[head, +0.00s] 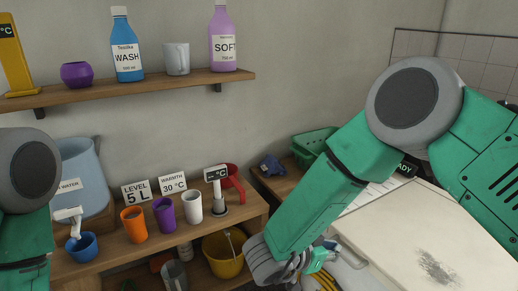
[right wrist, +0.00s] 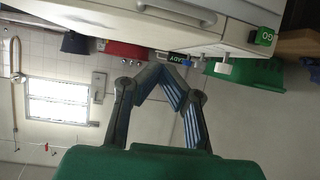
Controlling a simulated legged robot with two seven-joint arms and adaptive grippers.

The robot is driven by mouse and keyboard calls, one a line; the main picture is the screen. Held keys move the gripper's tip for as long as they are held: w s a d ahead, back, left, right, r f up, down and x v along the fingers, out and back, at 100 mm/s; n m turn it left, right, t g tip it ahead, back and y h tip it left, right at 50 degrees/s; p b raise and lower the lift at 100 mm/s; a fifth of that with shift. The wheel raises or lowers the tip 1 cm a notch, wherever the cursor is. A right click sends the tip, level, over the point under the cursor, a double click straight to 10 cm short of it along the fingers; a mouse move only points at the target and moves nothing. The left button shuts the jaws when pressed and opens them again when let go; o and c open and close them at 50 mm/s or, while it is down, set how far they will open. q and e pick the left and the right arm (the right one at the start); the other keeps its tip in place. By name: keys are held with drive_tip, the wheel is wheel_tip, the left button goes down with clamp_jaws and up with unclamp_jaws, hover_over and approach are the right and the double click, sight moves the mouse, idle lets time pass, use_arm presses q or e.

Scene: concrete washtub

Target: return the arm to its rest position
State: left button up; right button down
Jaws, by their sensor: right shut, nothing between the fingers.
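My right arm (head: 325,185) is green with dark grey joints and reaches down from the right in the head view. My right gripper (head: 312,262) is low in the middle of that view, partly hidden behind the forearm's end. In the right wrist view the right gripper (right wrist: 168,76) shows its two fingers brought together, with nothing between them. Part of my left arm (head: 25,225) shows at the left edge of the head view; its gripper is out of the picture.
A pale machine top (head: 415,235) lies right of my right gripper. A wooden bench (head: 115,250) holds an orange cup (head: 133,225), a purple cup (head: 164,215) and a white cup (head: 193,207). A yellow bucket (head: 222,257) stands below. A green basket (head: 314,143) is behind the forearm.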

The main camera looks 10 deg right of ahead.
drive_tip(key=s+d+f+n+t+y+b, duration=0.1)
drive_tip(key=s+f+n+y, duration=0.3)
drive_tip(key=f, duration=0.3)
drive_tip(key=s+d+f+n+t+y+b, duration=0.1)
drive_tip(key=s+d+f+n+y, duration=0.15)
drive_tip(key=s+f+n, duration=0.35)
drive_tip(key=s+f+n+g+y, duration=0.1)
drive_tip(key=s+f+g+y, duration=0.1)
drive_tip(key=s, duration=0.8)
drive_tip(key=s+d+f+n+g+y, duration=0.1)
drive_tip(key=s+f+n+g+y, duration=0.1)
drive_tip(key=s, duration=0.8)
wheel_tip(320, 180, down, 2)
drive_tip(key=g+y, duration=0.1)
drive_tip(key=g, duration=0.2)
drive_tip(key=shift+d+f, duration=0.15)
drive_tip(key=shift+d, duration=0.15)
drive_tip(key=shift+d+f, duration=0.1)
drive_tip(key=shift+d, duration=0.15)
drive_tip(key=shift+w, duration=0.2)
drive_tip(key=shift+a, duration=0.2)
